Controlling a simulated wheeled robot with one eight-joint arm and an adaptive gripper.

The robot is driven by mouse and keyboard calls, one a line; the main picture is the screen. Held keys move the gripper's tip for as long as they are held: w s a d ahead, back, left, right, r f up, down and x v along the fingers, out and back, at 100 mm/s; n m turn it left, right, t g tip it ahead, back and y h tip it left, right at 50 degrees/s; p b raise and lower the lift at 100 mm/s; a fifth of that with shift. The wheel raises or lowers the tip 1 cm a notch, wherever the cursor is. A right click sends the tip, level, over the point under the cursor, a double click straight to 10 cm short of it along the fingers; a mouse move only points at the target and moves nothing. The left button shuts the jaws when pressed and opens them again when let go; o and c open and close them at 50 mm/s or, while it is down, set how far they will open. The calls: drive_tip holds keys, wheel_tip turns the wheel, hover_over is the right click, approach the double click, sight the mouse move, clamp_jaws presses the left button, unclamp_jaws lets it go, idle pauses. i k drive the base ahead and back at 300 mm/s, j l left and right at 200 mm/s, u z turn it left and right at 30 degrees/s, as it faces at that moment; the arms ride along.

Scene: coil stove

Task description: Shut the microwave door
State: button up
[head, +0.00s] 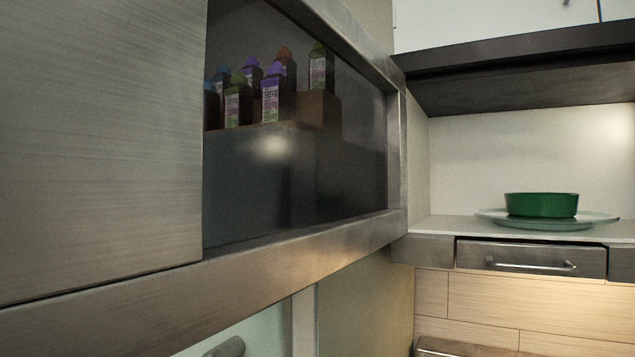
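A brushed-steel door (290,252) with a dark glass window fills the left and middle of the head view, very close to the camera. It looks like the microwave door, standing open. Its right end reaches a lit, white-walled compartment (490,165), which looks like the microwave's inside. A green bowl (541,205) sits there on a clear glass plate (497,219). The compartment's front is uncovered. My gripper is not in view, so its place relative to the door cannot be seen.
Several small cartons (270,98) with coloured caps show through the window. A drawer front (530,259) with a bar handle lies below the compartment, above lit wood-look panels (490,305). A dark overhang (520,75) is above. A grey rounded part is cut off at the bottom edge.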

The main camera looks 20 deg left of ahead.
sight(173, 173)
drive_tip(key=k+j+z, duration=0.1)
drive_tip(key=k+j, duration=0.25)
drive_tip(key=j, duration=0.25)
drive_tip(key=k+j, duration=0.35)
drive_tip(key=j, duration=0.2)
drive_tip(key=k+j+z, duration=0.15)
drive_tip(key=k+j, duration=0.2)
drive_tip(key=j, duration=0.2)
drive_tip(key=k+j+z, duration=0.1)
drive_tip(key=k+j, duration=0.25)
drive_tip(key=j, duration=0.15)
